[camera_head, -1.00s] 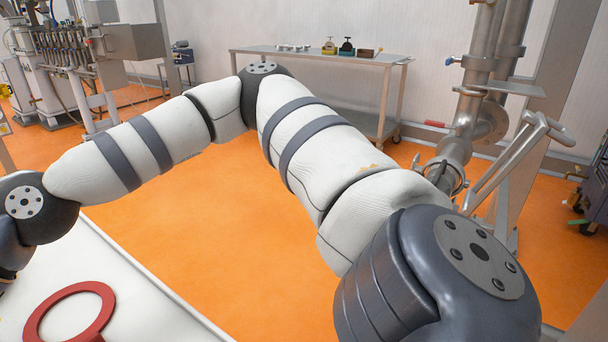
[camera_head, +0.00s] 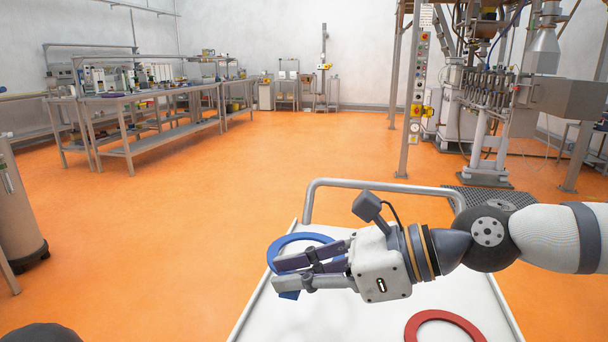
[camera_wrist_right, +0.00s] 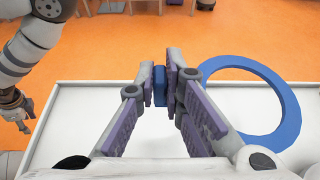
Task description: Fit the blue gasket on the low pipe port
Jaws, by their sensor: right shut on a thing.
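The blue gasket (camera_head: 300,240) is a flat ring. My right gripper (camera_head: 290,272) is shut on it above the white cart top, and a blue part shows just below the fingers. In the right wrist view the gasket's ring (camera_wrist_right: 288,108) lies to the right of the fingers, and a blue piece (camera_wrist_right: 160,86) sits between the fingertips (camera_wrist_right: 166,86). The low pipe port is not in view now.
A red gasket (camera_head: 440,318) lies on the white cart top (camera_head: 330,318), near its right side. The cart has a grey rail handle (camera_head: 385,184). Open orange floor lies beyond. Metal benches (camera_head: 150,95) stand far left, and machinery (camera_head: 490,100) stands at the right.

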